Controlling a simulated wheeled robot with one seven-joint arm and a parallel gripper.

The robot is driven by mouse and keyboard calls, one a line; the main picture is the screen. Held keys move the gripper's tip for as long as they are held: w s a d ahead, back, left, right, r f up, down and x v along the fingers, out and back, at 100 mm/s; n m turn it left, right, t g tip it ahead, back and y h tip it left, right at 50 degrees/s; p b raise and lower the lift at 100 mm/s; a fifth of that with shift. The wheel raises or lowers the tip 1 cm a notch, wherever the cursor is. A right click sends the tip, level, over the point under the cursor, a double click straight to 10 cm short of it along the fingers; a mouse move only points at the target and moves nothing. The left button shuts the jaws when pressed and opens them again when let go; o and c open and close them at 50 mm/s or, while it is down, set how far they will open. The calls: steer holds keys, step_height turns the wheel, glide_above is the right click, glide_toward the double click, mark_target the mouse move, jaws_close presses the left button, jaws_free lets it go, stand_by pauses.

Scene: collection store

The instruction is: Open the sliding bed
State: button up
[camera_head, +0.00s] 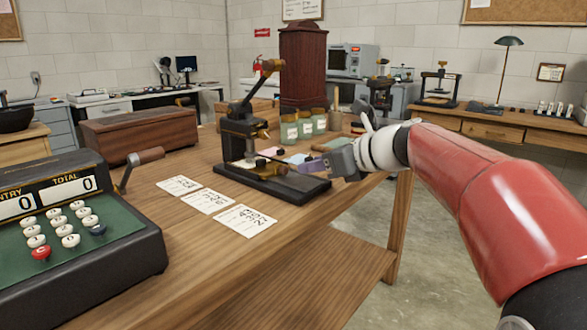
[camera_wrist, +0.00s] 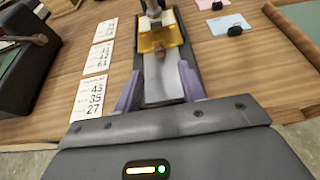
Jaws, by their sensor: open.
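A black lever press (camera_head: 240,140) with a brass-tipped handle stands on the wooden table, on a long dark base (camera_head: 300,188). In the wrist view, a brass-yellow sliding bed (camera_wrist: 150,41) sits low on the press, with a small brown knob (camera_wrist: 160,54) at its near end. A grey track (camera_wrist: 162,84) runs from it toward me. My gripper (camera_head: 312,165) is over the near end of the base. Its two purple fingers (camera_wrist: 160,86) are apart, one on each side of the track, short of the knob. Nothing is held between them.
A cash-register-like machine (camera_head: 75,225) stands at the left. Several number cards (camera_head: 244,220) lie along the table's front edge. Glass jars (camera_head: 305,125) stand behind the press. Pink (camera_wrist: 210,4) and blue (camera_wrist: 228,22) papers with black clips lie to its right.

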mark_target(286, 170)
steer(key=x, duration=0.7)
steer(key=shift+w+a+f, duration=0.1)
steer(key=shift+a+f, duration=0.05)
steer(key=shift+a, duration=0.1)
jaws_close()
